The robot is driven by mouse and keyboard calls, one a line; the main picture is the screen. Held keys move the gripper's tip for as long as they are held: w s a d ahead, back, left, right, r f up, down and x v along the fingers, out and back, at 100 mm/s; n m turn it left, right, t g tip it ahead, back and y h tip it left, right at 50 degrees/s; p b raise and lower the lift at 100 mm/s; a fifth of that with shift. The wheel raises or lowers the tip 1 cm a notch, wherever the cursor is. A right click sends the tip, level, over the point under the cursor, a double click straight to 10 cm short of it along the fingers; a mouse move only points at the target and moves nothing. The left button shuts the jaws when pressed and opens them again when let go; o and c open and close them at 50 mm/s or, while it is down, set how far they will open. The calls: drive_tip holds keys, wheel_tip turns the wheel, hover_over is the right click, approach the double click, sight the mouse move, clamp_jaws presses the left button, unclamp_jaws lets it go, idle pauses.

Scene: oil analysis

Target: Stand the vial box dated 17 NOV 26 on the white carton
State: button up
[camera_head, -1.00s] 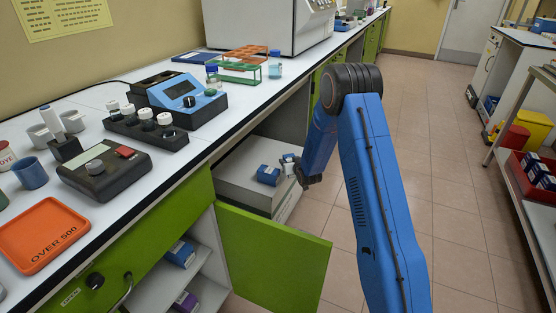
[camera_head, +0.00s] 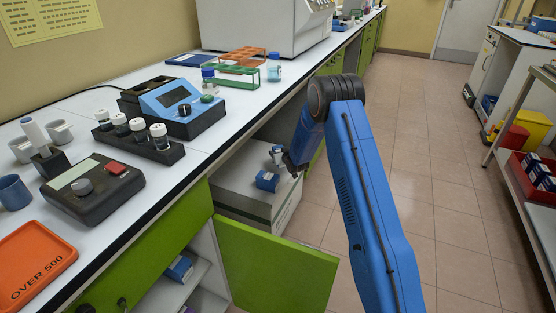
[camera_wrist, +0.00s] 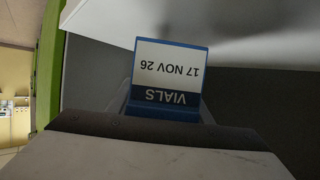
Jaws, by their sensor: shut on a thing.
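The vial box (camera_wrist: 172,68), blue with a white label reading VIALS and 17 NOV 26, fills the middle of the wrist view, its text upside down there. In the head view a small blue box (camera_head: 266,181) shows at the white carton (camera_head: 235,190), at my gripper's left. My gripper (camera_head: 279,166) is over the carton's right part and is shut on the vial box. The fingertips are too small to make out in the head view. I cannot tell whether the box touches the carton top.
The carton stands under the bench (camera_head: 215,125), whose edge overhangs it. An open green door (camera_head: 275,265) stands in front. Another blue box (camera_head: 179,268) lies in the cupboard at lower left. A red crate (camera_head: 540,185) with several boxes is at right. The floor between is clear.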

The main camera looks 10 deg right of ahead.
drive_tip(key=shift+f, duration=1.8)
drive_tip(key=shift+f, duration=0.1)
drive_tip(key=o, duration=1.2)
drive_tip(key=shift+o, duration=0.2)
